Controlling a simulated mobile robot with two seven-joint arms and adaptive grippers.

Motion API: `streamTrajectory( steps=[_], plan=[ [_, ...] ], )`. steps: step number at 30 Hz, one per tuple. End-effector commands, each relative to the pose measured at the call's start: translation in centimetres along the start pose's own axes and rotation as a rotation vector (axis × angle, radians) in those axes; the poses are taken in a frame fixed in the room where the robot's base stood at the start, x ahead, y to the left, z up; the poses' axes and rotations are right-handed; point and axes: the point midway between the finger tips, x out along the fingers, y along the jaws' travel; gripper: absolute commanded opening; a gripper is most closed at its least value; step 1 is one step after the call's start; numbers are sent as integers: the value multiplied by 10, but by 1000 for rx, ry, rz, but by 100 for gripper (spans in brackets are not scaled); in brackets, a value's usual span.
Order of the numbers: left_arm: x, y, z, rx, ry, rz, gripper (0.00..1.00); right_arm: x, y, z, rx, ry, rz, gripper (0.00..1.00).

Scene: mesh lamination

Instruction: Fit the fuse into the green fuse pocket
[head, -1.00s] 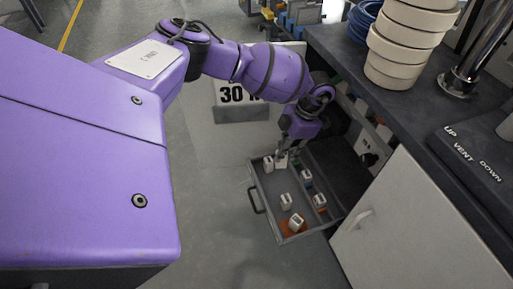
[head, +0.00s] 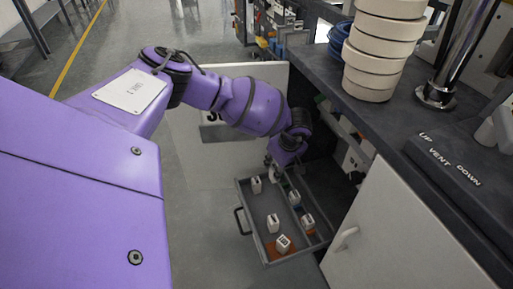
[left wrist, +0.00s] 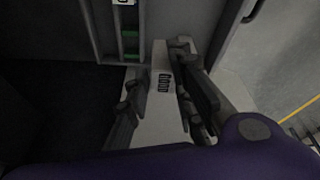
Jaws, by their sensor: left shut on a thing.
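My left gripper (head: 274,171) is over the back part of the open grey drawer (head: 246,222), pointing down. In the left wrist view its fingers (left wrist: 161,95) are closed around a pale block with dark marks, the fuse (left wrist: 160,68). In the head view the fuse (head: 275,173) shows only as a small white patch at the fingertips. Green patches, which look like the green fuse pocket (left wrist: 130,57), show in a narrow channel left of the fuse in the left wrist view. The gripper hides this area in the head view. My right gripper is not in view.
Several white blocks stand in the drawer, one at an orange patch (head: 283,244) and one at a blue patch (head: 294,198). A grey divider splits the drawer. The dark counter (head: 400,150) and a cabinet door (head: 375,225) stand to the right.

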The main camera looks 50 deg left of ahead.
Motion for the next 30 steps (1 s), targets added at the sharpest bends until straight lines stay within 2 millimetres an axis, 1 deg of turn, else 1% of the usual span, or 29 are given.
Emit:
streamTrajectory(
  steps=[1,2,6,9,17,19,21,24,30],
  plan=[
    [11,15,0,-3,1,3,0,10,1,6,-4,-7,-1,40],
    [16,22,-1,-2,0,3,0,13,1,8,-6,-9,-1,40],
    [45,40,0,-1,1,-1,0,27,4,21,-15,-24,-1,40],
    [57,51,0,-2,-1,1,0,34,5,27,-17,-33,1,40],
    [70,62,-1,-2,0,3,0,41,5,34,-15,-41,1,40],
    [79,67,1,-2,0,1,0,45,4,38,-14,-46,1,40],
    [91,64,5,0,0,-1,0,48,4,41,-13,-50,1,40],
    [103,63,7,-2,1,-1,0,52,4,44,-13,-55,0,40],
    [103,63,7,-3,1,1,0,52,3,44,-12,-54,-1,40]
  ],
)
